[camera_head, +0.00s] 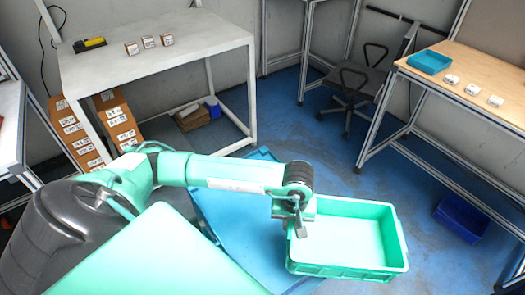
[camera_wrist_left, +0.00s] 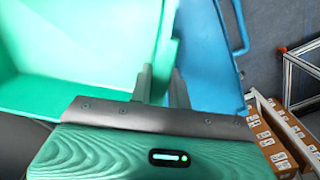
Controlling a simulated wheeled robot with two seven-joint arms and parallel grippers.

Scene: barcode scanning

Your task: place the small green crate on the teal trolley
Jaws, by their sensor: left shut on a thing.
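The small green crate (camera_head: 348,243) is upright and empty in the head view. My left gripper (camera_head: 297,215) is shut on its left wall. In the left wrist view the crate (camera_wrist_left: 75,45) fills the upper left, and the fingers (camera_wrist_left: 160,88) close on its wall. The blue-teal trolley (camera_head: 238,210) lies to the left of and partly under the crate; it also shows in the wrist view (camera_wrist_left: 212,60). The crate covers part of the trolley, and I cannot tell whether they touch. My right gripper is not in view.
A white table (camera_head: 150,65) with small boxes and a yellow-black scanner (camera_head: 90,44) stands at back left. A wooden-topped table (camera_head: 470,70) holds a teal tray (camera_head: 430,62) at right. A chair (camera_head: 355,80) and blue bin (camera_head: 462,218) stand on the floor.

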